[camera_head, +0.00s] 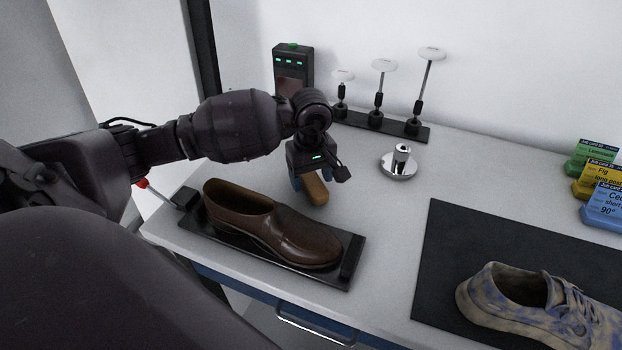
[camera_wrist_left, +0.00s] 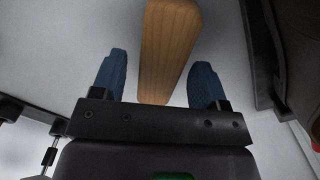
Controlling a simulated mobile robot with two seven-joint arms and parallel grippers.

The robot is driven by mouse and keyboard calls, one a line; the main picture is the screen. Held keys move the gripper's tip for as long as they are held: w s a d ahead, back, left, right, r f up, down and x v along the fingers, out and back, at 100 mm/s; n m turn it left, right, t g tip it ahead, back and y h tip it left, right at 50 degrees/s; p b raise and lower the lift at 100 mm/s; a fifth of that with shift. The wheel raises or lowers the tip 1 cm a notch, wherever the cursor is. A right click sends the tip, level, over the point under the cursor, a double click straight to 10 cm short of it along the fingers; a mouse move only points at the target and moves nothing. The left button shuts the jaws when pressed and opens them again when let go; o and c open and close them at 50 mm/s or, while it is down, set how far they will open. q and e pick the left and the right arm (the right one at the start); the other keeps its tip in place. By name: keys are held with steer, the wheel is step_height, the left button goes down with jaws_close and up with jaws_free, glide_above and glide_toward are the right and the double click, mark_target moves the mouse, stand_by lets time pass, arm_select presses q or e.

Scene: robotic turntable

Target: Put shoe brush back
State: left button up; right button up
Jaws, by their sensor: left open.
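The shoe brush shows as a tan wooden piece (camera_head: 318,192) on the grey tabletop behind the brown shoe; its bristles are not visible. In the left wrist view its rounded wooden body (camera_wrist_left: 170,45) lies between the two blue fingers, with a gap on each side. My left gripper (camera_head: 309,181) points down over the brush, open, with its fingers apart on either side of it; the fingers also show in the left wrist view (camera_wrist_left: 160,62). The gripper hides part of the brush in the head view. My right gripper is not in view.
A brown shoe (camera_head: 265,222) rests on a black tray (camera_head: 227,236) just in front of the gripper. A silver round holder (camera_head: 398,165) stands to the right. Behind are a stand of tools (camera_head: 378,124) and a black box (camera_head: 293,68). A dark mat (camera_head: 455,235) holds a stained shoe (camera_head: 535,300).

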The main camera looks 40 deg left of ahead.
mark_target(311, 178)
arm_select(q)
step_height(311, 178, up, 11)
stand_by(0.4)
stand_by(0.5)
